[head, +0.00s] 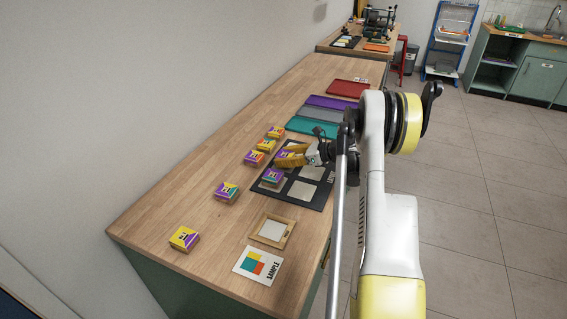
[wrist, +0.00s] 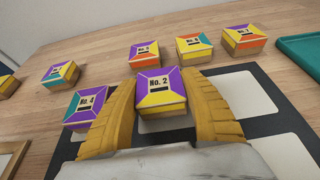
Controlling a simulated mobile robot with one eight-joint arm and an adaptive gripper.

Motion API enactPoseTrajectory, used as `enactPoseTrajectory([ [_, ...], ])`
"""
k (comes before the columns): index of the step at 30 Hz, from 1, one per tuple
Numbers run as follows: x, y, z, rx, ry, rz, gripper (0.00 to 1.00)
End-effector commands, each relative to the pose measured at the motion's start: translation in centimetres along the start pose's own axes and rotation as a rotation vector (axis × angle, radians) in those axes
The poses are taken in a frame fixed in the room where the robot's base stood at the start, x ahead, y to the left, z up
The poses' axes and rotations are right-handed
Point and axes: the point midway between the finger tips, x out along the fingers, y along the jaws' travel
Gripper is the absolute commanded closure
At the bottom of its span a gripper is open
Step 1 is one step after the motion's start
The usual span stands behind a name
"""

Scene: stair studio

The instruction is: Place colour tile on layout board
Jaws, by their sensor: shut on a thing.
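My gripper (head: 292,156) is over the far left part of the black layout board (head: 324,188) with pale square fields. In the wrist view its yellow ribbed fingers are shut on the colour tile No. 2 (wrist: 158,88), a box with a purple and yellow top. The tile is over a pale field of the board (wrist: 258,135); whether it touches the board I cannot tell. Tile No. 4 (wrist: 86,104) lies on the board's left side, just left of my gripper, and also shows in the head view (head: 271,177). The fingers hide part of the board.
Tiles No. 5 (wrist: 147,52), No. 6 (wrist: 194,47) and No. 7 (wrist: 240,37) stand beyond the board. Two more tiles (head: 226,192) (head: 184,239) stand left. A wooden frame (head: 290,236) and SAMPLE card (head: 245,265) lie nearer. A teal tray (head: 310,128) lies behind.

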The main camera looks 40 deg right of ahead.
Motion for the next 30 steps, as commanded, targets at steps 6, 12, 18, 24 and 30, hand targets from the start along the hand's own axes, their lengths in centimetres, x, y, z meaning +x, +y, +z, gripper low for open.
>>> enactPoseTrajectory([
  [6,0.3,0.0,-0.9,0.0,0.0,0.0,0.8],
  [12,0.5,0.0,-1.3,0.0,0.0,0.0,0.8],
  [18,0.5,0.0,-1.2,0.0,0.0,0.0,0.29],
  [24,0.4,0.0,-1.1,0.0,0.0,0.0,0.29],
  [30,-1.5,-0.1,-0.7,0.001,0.0,-0.002,0.29],
])
